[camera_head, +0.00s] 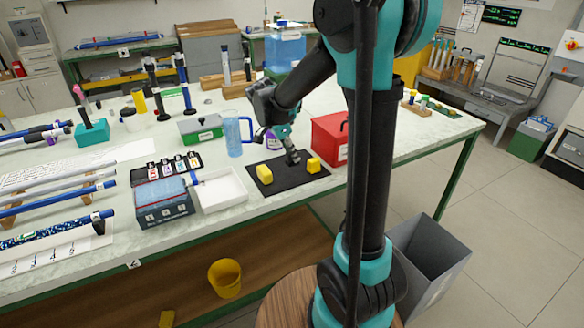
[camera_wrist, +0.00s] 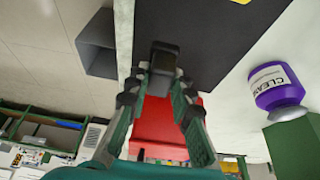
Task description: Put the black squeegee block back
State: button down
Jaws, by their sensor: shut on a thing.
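My gripper (camera_head: 289,149) points down over the black mat (camera_head: 290,184) on the workbench. It is shut on the black squeegee block (camera_wrist: 164,58), a small dark block between the fingertips (camera_wrist: 160,82) in the wrist view. In the head view the block is small and hard to tell from the dark fingers. It is at or just above the mat; I cannot tell if it touches.
A red box (camera_head: 330,138) stands close behind the mat's right side. A blue jug (camera_head: 233,137), a white tray (camera_head: 222,194) and a dark toolbox (camera_head: 164,202) stand to the left. A purple bottle (camera_wrist: 275,88) shows in the wrist view. A grey bin (camera_head: 430,255) stands on the floor.

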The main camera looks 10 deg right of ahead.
jog(key=shift+f, duration=2.95)
jog(key=shift+f, duration=0.15)
jog(key=c, duration=1.3)
grip_release()
jog(key=shift+c, duration=0.2)
jog(key=v, duration=1.2)
jog(key=s+d+f+n+t+y, duration=0.1)
jog(key=s+d+f+n, duration=0.2)
jog(key=s, duration=0.4)
jog(key=s+d+f+n+t+y, duration=0.1)
jog(key=s+d+f+n+y, duration=0.1)
jog(key=s+f+n, duration=0.3)
jog(key=s+d+f+n+y, duration=0.1)
jog(key=s+d+f+n, duration=0.2)
jog(key=s+f+n, duration=0.2)
jog(key=s+n, duration=0.1)
jog(key=s, duration=0.2)
jog(key=shift+s+d+t, duration=0.3)
jog(key=shift+t, duration=0.1)
